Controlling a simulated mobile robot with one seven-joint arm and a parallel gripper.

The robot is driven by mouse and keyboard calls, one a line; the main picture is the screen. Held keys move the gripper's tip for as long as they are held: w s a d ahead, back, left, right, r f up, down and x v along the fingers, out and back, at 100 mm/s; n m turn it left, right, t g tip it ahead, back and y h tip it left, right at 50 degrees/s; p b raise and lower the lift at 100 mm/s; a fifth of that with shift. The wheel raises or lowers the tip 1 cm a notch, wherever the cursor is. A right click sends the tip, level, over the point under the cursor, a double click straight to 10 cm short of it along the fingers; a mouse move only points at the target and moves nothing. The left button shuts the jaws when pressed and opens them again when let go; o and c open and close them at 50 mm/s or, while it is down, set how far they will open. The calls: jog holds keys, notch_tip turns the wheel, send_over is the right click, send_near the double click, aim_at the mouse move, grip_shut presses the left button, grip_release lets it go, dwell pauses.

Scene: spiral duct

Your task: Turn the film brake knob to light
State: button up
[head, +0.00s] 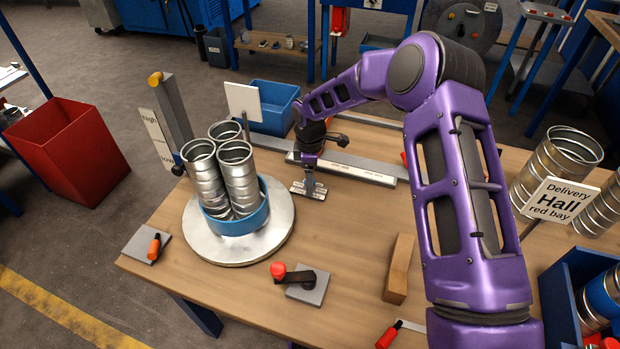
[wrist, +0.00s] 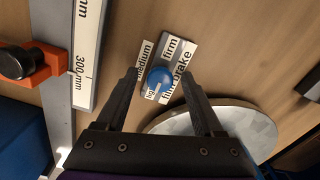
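The film brake knob (wrist: 160,82) is a round blue knob on a small grey plate, with labels reading medium, firm, film brake and a partly hidden one beginning "lig". A pale mark at the knob's lower left lies near the "lig" label. My gripper (wrist: 159,76) is open, with one dark finger on each side of the knob; I cannot tell whether either touches it. In the head view my gripper (head: 309,182) points down over the label plate (head: 312,193) behind the turntable, and the knob is hidden there.
A round turntable (head: 275,237) holds several steel ducts in a blue band (head: 240,222). A metal rail with a scale (head: 355,168) runs behind my gripper. A red-knobbed lever (head: 293,278) and a wooden block (head: 398,270) are nearer the front.

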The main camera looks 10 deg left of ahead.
jog(key=shift+r, duration=0.1)
notch_tip(320, 180, up, 17)
jog(key=p, duration=0.2)
dwell(0.4)
jog(key=shift+r, duration=0.15)
